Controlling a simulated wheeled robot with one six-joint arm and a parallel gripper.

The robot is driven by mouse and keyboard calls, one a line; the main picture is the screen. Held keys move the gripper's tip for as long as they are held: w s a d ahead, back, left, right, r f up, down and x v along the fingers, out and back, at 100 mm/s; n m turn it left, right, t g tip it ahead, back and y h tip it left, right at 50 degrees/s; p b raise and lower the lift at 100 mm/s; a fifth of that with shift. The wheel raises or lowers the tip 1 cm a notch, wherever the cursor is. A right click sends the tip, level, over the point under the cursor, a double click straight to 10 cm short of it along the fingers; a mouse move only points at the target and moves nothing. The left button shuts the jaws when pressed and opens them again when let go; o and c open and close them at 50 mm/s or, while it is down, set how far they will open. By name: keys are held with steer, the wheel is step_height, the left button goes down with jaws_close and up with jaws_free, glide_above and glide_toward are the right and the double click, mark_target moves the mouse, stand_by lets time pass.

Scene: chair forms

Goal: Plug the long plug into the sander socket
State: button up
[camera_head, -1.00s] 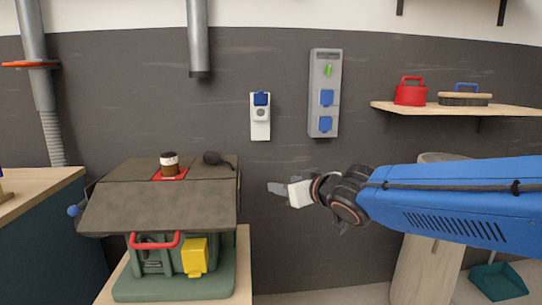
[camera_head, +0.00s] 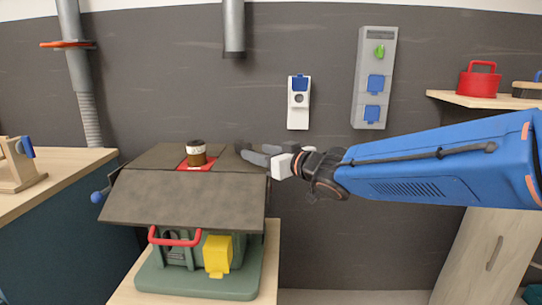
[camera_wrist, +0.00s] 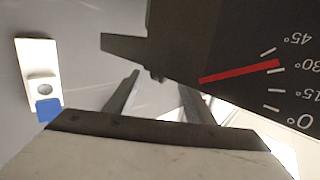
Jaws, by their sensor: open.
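My gripper (camera_head: 252,150) reaches in from the right, its grey fingers open at the right end of the grey-topped green machine (camera_head: 200,200). A small dark piece (camera_head: 239,146) at that end is mostly covered by the fingers; I cannot tell if it is the long plug. In the wrist view, the open fingers (camera_wrist: 160,82) stand apart near a dark plate (camera_wrist: 225,65) with a degree scale and red line. A white wall socket with a blue lid (camera_head: 299,103) is on the wall behind; it also shows in the wrist view (camera_wrist: 40,78). No sander label is readable.
A grey panel (camera_head: 363,77) with blue-lidded sockets hangs right of the white socket. A shelf (camera_head: 460,99) holds a red canister (camera_head: 478,80). A workbench (camera_head: 65,175) stands at left.

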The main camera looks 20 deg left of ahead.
mark_target(252, 149)
steer(key=shift+x, duration=3.55)
steer(key=shift+c, duration=0.5)
jaws_close()
steer(key=shift+d+r, duration=0.1)
steer(key=shift+s+d+r, duration=0.4)
steer(key=shift+d+r, duration=0.2)
steer(key=shift+r, duration=0.1)
steer(key=shift+s+d+r, duration=0.35)
steer(key=shift+d+r, duration=0.3)
steer(key=shift+r, duration=0.1)
